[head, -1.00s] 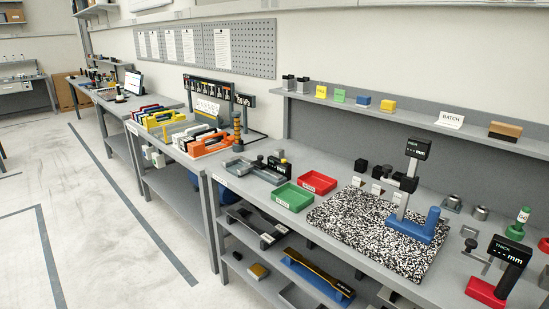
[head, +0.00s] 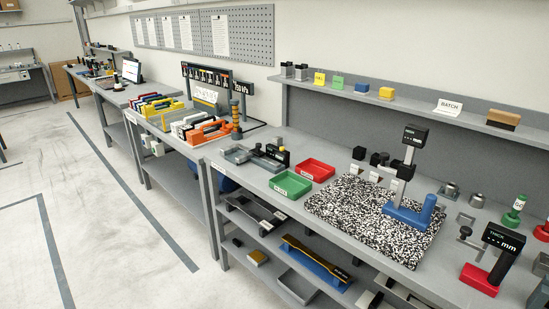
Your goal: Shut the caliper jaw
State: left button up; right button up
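A grey device with black blocks and a small black display (head: 276,154) lies at the back left of the near bench, beside a shallow grey tray (head: 236,156). It may be the caliper, but it is too small to tell, and I cannot make out its jaw. A gauge with a blue base (head: 408,217), grey column and black display head (head: 415,135) stands on a speckled slab (head: 335,207). Another gauge with a red base (head: 478,279) and a black display marked "mm" (head: 504,239) stands at the right. Neither of my grippers is in view.
A green bin (head: 290,185) and a red bin (head: 316,170) sit left of the slab. Small metal pieces (head: 477,200) and a green bottle (head: 514,212) stand at the right. A shelf (head: 450,117) runs behind. The floor (head: 100,240) at the left is clear.

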aim_at(256, 151)
jog(key=i+j, duration=0.3)
jog(key=i+j+z, duration=0.15)
jog(key=i+j, duration=0.2)
jog(key=j, duration=0.15)
